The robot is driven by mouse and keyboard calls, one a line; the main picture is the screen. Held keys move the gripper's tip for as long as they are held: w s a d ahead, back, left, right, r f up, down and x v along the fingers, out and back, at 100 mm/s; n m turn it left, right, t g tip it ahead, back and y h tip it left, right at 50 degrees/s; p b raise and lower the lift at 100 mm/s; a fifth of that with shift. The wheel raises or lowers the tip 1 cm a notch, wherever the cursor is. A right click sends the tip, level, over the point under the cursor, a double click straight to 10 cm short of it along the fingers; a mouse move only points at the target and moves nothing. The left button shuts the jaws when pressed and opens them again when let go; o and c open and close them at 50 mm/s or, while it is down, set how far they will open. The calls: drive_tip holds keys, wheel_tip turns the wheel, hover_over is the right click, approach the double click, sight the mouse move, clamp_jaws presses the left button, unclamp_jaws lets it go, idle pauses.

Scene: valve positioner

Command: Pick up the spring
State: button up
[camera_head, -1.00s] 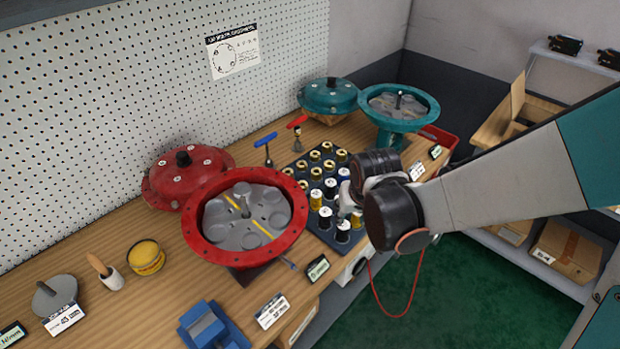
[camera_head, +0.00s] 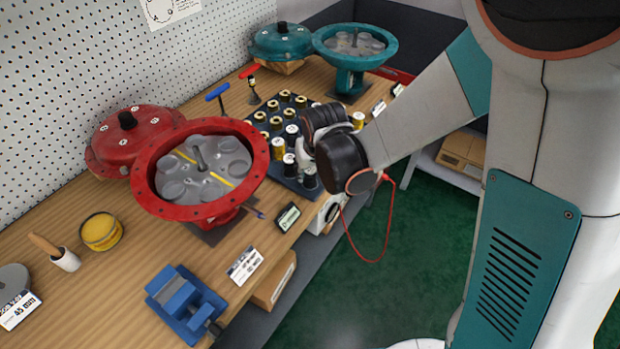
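Several springs, some black with white tops and some yellow or gold, stand upright in a dark tray (camera_head: 262,157) on the wooden bench. A black spring with a white top (camera_head: 289,165) stands near the tray's front edge, and another black spring (camera_head: 310,179) stands beside it, close under my gripper. My gripper (camera_head: 304,158) is over the front right part of the tray. Its dark wrist hides some of the springs behind it. The fingers are small and partly hidden, so I cannot tell whether they hold a spring.
A red valve housing (camera_head: 146,185) with its red lid (camera_head: 117,150) behind stands left of the tray. A teal housing (camera_head: 349,77) and teal lid (camera_head: 281,42) stand at the back. A blue vise (camera_head: 180,300) is at the front edge. T-handle tools (camera_head: 217,93) stand behind the tray.

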sight(311, 171)
drive_tip(key=b+x, duration=0.2)
drive_tip(key=x, duration=0.2)
drive_tip(key=shift+s, duration=0.1)
drive_tip(key=shift+r, duration=0.1)
drive_tip(key=shift+c, duration=0.3)
drive_tip(key=c, duration=0.8)
